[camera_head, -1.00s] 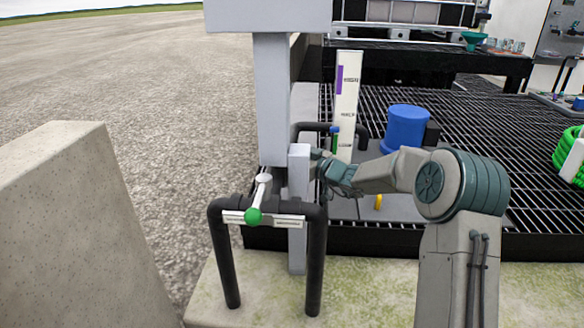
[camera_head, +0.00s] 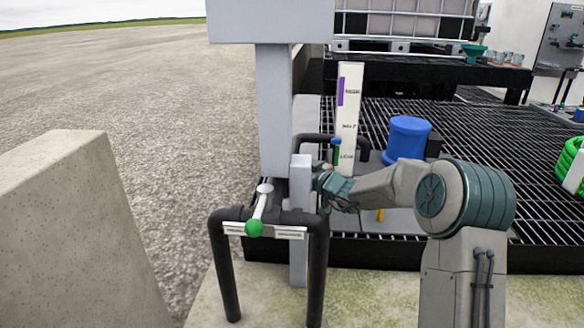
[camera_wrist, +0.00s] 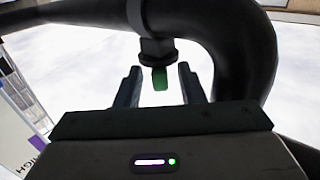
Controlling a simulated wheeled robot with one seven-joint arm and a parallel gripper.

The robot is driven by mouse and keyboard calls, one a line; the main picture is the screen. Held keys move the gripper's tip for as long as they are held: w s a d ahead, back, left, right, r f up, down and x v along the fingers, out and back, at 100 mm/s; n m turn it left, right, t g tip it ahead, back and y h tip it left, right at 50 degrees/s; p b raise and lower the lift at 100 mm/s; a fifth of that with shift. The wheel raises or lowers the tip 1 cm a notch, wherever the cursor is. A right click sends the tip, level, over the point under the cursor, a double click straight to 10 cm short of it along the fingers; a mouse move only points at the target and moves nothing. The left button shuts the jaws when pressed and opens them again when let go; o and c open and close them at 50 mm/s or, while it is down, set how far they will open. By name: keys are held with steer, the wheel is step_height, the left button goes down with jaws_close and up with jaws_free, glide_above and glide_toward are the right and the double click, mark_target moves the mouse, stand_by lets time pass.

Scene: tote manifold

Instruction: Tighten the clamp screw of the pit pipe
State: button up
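In the wrist view a dark pipe (camera_wrist: 245,45) bends round from the top to the right. A clamp collar with a black screw fitting (camera_wrist: 157,50) sits on it, and a green tip (camera_wrist: 159,78) sticks out towards me. My gripper (camera_wrist: 158,70) is open, with one finger on each side of the green tip. A gap shows on both sides, so it is not gripped. In the head view my wrist (camera_head: 330,186) is just right of a grey post, and my fingers are hidden. Beyond it a dark pipe (camera_head: 312,139) and a small green-and-blue part (camera_head: 336,150) show.
A grey post (camera_head: 300,185) stands close left of my wrist. A black pipe frame (camera_head: 318,265) with a white lever and green knob (camera_head: 254,228) is in front. A white level board (camera_head: 347,115), blue drum (camera_head: 407,138) and black grating (camera_head: 470,130) lie behind.

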steer(key=p+v, duration=0.2)
steer(key=v, duration=1.1)
steer(key=shift+s+d+p, duration=0.25)
steer(key=shift+d+p, duration=0.05)
